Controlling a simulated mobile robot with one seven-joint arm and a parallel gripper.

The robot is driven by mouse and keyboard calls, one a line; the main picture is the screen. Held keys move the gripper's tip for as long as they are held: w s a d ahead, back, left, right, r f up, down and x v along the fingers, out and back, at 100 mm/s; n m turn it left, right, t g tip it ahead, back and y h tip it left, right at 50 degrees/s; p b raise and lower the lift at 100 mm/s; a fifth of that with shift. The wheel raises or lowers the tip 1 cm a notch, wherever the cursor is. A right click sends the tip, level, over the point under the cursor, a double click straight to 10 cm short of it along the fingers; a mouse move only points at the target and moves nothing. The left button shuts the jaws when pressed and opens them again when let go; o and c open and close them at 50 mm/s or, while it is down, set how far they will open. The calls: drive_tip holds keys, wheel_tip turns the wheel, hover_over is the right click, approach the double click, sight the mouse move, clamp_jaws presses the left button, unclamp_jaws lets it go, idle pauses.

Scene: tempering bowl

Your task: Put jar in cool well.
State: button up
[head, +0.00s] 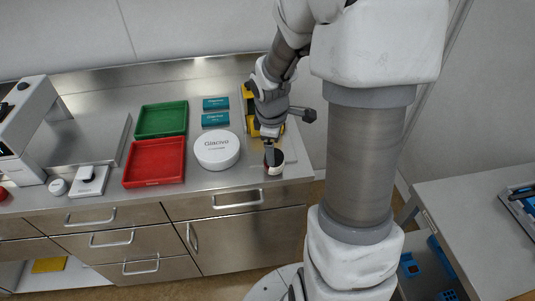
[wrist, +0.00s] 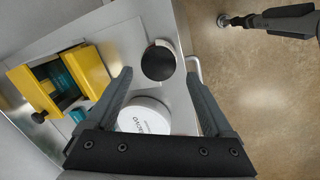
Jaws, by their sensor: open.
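A small round jar with a black top and pale side (head: 275,168) stands near the counter's front edge. In the wrist view its black top (wrist: 158,63) lies just beyond the fingertips, roughly centred between them. My gripper (head: 270,156) points down over it in the head view and partly hides it. In the wrist view my gripper (wrist: 158,80) has its fingers wide apart with nothing held. I cannot tell which thing is the cool well. I cannot tell whether the fingers touch the jar.
A yellow holder (head: 248,101) stands behind my gripper. A white round lettered container (head: 217,155) is left of the jar. Red (head: 154,180) and green (head: 162,133) trays and teal boxes (head: 215,119) lie farther left. The counter edge is close in front.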

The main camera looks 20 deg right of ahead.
drive_tip(key=b+x, duration=0.1)
drive_tip(key=x, duration=0.8)
drive_tip(key=shift+w+d+f, duration=0.15)
drive_tip(key=shift+f, duration=0.1)
drive_tip(key=c, duration=1.2)
clamp_jaws()
drive_tip(key=shift+r, duration=0.15)
